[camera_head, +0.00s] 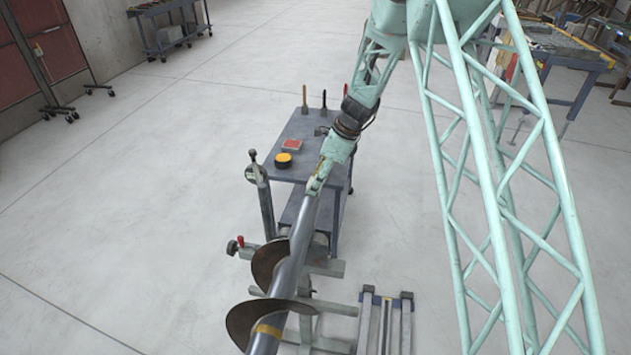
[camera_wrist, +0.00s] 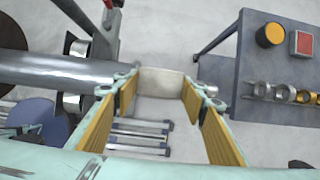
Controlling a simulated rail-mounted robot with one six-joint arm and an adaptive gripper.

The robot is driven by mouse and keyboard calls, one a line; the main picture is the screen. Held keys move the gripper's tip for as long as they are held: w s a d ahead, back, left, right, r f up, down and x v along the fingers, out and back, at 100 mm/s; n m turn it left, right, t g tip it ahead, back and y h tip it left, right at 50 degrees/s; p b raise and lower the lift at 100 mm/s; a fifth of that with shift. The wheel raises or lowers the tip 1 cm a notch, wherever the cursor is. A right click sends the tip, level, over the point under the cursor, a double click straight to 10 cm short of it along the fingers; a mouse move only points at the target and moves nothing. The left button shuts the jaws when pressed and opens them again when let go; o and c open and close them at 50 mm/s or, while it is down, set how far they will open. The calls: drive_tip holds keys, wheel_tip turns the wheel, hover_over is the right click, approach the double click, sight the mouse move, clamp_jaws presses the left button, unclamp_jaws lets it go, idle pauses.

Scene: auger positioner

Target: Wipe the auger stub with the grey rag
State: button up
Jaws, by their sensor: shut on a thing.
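The auger (camera_head: 297,245) is a long grey shaft with dark curved flights, slanting up from the bottom of the head view. My gripper (camera_head: 316,182) is at its upper end, the stub. In the wrist view the shaft (camera_wrist: 60,70) comes in from the left up to one finger. My gripper (camera_wrist: 162,88) has yellow-padded fingers set wide, shut on the pale grey rag (camera_wrist: 160,82). The rag lies between the fingertips, in line with the shaft. Whether the rag wraps the stub is hidden.
A blue-grey cart (camera_head: 306,135) stands behind the gripper with a yellow-and-black tin (camera_head: 283,160), a red box (camera_head: 291,145) and upright tools. A clamp post (camera_head: 264,200) stands left of the shaft. A railed frame (camera_head: 385,315) is at lower right.

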wheel_tip(320, 180, up, 2)
drive_tip(key=shift+w+r, duration=0.15)
drive_tip(key=shift+r, duration=0.1)
drive_tip(key=shift+r+p, duration=2.2)
drive_tip(key=shift+r, duration=0.6)
drive_tip(key=shift+f, duration=0.1)
